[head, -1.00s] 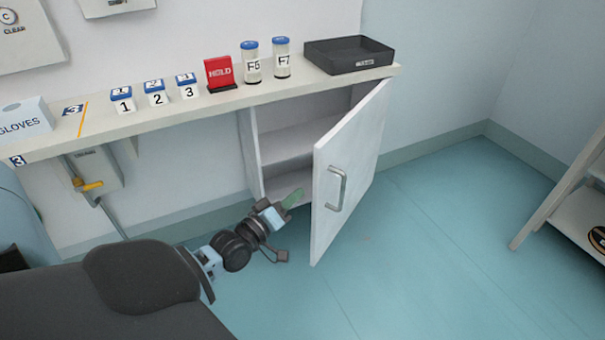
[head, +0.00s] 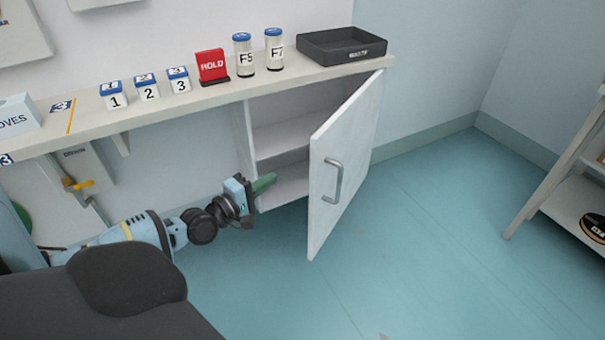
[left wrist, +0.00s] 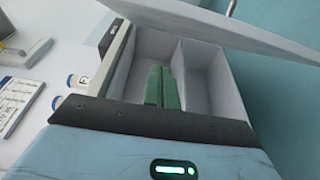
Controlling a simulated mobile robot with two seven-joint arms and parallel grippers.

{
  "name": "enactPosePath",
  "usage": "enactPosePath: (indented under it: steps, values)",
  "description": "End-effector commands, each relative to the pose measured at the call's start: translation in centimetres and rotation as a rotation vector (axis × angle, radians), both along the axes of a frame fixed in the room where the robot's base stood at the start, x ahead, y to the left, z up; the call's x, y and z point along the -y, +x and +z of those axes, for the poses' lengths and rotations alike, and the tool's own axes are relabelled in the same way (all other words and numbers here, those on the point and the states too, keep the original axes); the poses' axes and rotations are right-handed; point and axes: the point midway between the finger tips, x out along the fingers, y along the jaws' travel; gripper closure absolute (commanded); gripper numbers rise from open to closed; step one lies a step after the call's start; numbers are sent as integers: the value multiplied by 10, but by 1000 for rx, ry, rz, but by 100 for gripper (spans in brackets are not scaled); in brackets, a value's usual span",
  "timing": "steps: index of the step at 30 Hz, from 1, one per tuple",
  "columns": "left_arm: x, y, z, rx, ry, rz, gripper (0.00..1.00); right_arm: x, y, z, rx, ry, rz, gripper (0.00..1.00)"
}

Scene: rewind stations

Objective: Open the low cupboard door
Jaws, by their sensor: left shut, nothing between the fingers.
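The low cupboard (head: 284,138) under the counter stands open. Its white door (head: 345,165) is swung well out to the right, and a metal handle (head: 333,181) is on its outer face. Two shelf spaces inside look empty. My left gripper (head: 264,183) is shut, with its green fingers pointing into the opening, left of the door and apart from the handle. In the left wrist view the shut green fingers (left wrist: 162,87) show against the cupboard interior (left wrist: 200,75), with the door (left wrist: 215,25) across the top. My right gripper is not in view.
The counter (head: 130,125) holds several numbered blue-capped blocks, a red HOLD sign (head: 212,65), two labelled jars (head: 243,55) and a black tray (head: 342,45). A shelf rack (head: 575,205) stands at the right. The floor in front of the door is clear.

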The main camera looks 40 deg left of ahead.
Motion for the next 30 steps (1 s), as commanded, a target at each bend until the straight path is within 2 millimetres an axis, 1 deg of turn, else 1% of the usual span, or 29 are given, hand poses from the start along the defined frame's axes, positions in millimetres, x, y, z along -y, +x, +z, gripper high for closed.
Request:
enactPosePath:
  steps: [1,3,16,18,22,25,30]
  values:
    - [0,8,0,4,-1,2,100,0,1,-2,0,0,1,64]
    - [2,18,-1,3,-1,1,100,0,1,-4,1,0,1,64]
    - [7,78,-1,3,1,1,100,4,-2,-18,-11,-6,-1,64]
    - [19,78,2,1,-5,-1,100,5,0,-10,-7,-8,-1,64]
    - [33,80,3,3,-2,0,100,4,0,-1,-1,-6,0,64]
    - [40,81,2,2,-1,1,100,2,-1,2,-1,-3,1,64]
    - [46,82,1,1,1,1,100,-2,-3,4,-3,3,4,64]
